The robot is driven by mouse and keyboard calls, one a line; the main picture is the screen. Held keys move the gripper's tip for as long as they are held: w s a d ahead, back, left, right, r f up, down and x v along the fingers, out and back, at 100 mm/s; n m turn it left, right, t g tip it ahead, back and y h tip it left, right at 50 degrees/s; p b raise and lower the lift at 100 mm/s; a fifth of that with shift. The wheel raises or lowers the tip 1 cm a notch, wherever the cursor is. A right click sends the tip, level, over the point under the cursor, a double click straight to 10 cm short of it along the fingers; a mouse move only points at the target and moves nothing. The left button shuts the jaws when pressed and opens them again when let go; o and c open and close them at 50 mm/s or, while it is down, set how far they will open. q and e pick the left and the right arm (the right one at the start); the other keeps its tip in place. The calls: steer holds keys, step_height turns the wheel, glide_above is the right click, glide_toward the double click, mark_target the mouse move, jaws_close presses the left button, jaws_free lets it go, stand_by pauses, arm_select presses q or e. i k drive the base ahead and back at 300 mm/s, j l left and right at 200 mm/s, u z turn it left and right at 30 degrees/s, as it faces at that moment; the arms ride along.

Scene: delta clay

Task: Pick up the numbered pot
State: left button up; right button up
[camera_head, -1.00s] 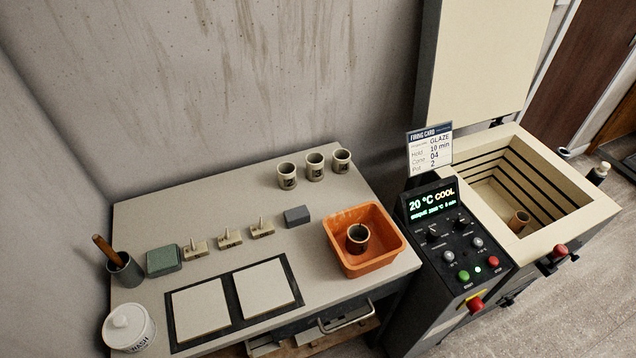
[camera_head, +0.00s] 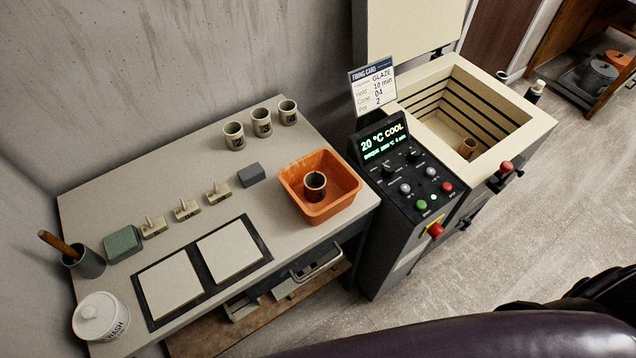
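Three small pale pots with dark marks stand upright in a row at the back right of the worktable: a left pot (camera_head: 234,136), a middle pot (camera_head: 262,123) and a right pot (camera_head: 288,112). Their marks are too small to read surely. Another pot (camera_head: 315,186), dark inside, stands in an orange tub (camera_head: 341,204) on the table's right. A brown pot (camera_head: 468,148) sits inside the open kiln (camera_head: 532,122). A firing card (camera_head: 373,88) reads GLAZE, 10 min, 04, Pot 2. Neither gripper is in view.
A control panel (camera_head: 405,172) showing 20 °C COOL stands between table and kiln. Several stamp-like pieces, a grey block (camera_head: 251,174), a green block (camera_head: 122,244), two pale tiles, a tool cup (camera_head: 85,262) and a WASH jar (camera_head: 98,316) occupy the table.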

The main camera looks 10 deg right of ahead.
mark_target(469, 144)
steer(key=z, duration=1.55)
